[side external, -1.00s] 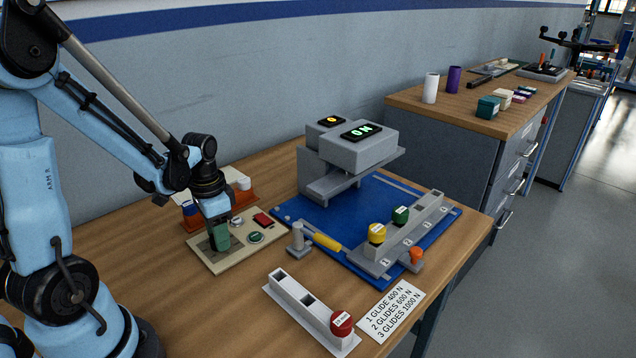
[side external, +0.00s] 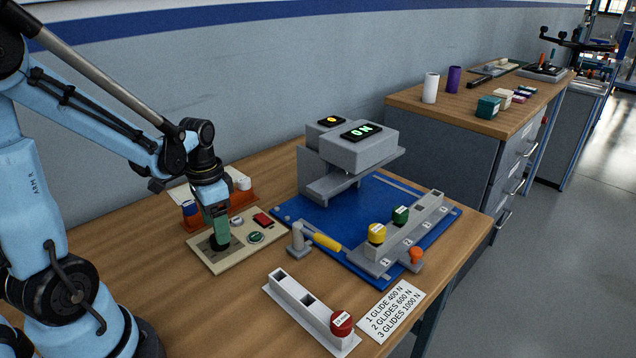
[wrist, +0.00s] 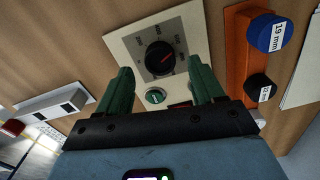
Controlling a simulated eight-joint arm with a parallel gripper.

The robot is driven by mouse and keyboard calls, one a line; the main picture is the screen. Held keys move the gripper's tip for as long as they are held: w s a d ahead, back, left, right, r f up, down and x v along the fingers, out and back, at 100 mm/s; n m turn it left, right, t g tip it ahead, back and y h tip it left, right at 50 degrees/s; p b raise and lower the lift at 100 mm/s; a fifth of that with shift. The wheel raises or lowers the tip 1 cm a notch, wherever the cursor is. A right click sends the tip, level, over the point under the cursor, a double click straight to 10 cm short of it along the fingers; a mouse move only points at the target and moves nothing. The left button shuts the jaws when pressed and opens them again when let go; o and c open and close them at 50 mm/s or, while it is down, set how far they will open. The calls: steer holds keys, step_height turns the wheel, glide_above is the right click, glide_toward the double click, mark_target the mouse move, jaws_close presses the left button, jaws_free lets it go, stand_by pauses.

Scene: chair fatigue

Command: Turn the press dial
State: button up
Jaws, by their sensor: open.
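The press dial (wrist: 160,58) is a round black knob with a red pointer mark on a beige control panel (wrist: 118,36). In the side external view the dial (side external: 219,243) shows just below my fingers on the panel (side external: 206,263). My gripper (side external: 216,232) points down over the dial. In the wrist view my gripper's green fingers (wrist: 158,82) are apart with nothing between them, and the dial lies beyond their tips. The press (side external: 358,150) stands behind on a blue base, its display reading "0 N".
A green button (side external: 256,237) and a red switch (side external: 263,219) share the panel. An orange rack (side external: 190,224) stands behind it. A grey post (side external: 297,240) and yellow-handled tool (side external: 327,242) are to the right. A white holder (side external: 293,299) with a red-topped glide is in front.

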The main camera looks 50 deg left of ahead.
step_height(320, 180, up, 9)
steer(key=shift+r, duration=0.15)
stand_by(0.4)
steer(key=w+d+n+t, duration=0.1)
steer(key=w+d+t, duration=0.1)
steer(key=d+t, duration=0.5)
steer(key=shift+d+r+n, duration=0.15)
steer(key=shift+d+n, duration=0.25)
steer(key=shift+d, duration=2.75)
